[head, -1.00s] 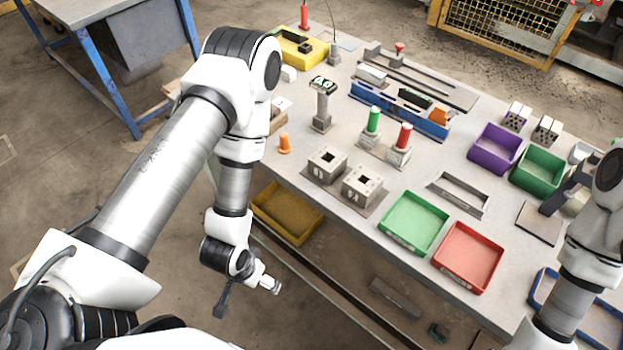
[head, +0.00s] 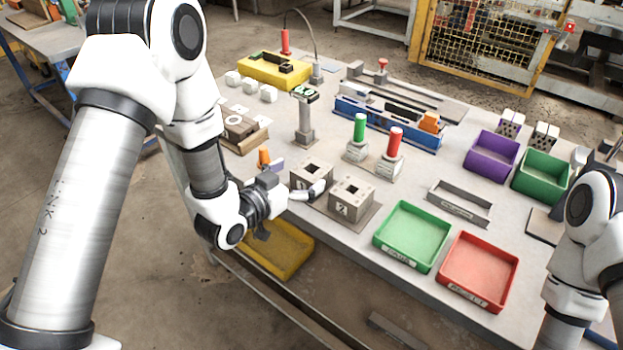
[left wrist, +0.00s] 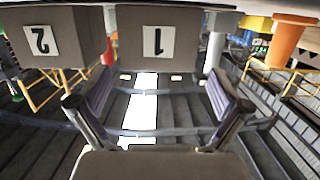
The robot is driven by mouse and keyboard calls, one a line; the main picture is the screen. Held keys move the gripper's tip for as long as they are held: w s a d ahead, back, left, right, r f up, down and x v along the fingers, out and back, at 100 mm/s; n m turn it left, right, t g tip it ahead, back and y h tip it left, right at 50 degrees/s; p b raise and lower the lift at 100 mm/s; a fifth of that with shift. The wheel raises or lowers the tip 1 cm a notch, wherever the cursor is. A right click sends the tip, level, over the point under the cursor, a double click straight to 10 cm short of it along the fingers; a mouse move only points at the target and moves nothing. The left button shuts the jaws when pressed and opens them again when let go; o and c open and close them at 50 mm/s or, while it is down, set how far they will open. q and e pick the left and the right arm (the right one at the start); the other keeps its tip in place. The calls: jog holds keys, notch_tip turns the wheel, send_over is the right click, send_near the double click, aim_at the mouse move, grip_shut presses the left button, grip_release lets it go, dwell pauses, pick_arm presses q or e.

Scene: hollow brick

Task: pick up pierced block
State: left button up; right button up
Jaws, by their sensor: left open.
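Two grey blocks with square holes in their tops stand side by side near the table's front edge. Block 1 (head: 312,169) is on the left and block 2 (head: 351,194) on the right. My left gripper (head: 297,178) is open at the front left of block 1, with one finger in front of it. In the left wrist view the face of block 1 (left wrist: 158,42) lies ahead, between the spread fingers (left wrist: 158,108). Block 2 (left wrist: 42,42) is at the left there. Nothing is held.
An orange peg (head: 264,157) stands close to my left gripper. Green (head: 362,128) and red (head: 396,140) cylinders stand behind the blocks. A green tray (head: 410,263) and a red tray (head: 478,296) lie to the right. A yellow bin (head: 292,262) is below the table edge.

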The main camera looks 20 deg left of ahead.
aim_at(315, 166)
pick_arm(q)
jog(key=x, duration=0.4)
jog(key=shift+w+d+f+p, duration=0.15)
jog(key=shift+d+p, duration=0.05)
jog(key=shift+p, duration=0.2)
jog(key=c, duration=1.5)
jog(key=shift+o, duration=0.2)
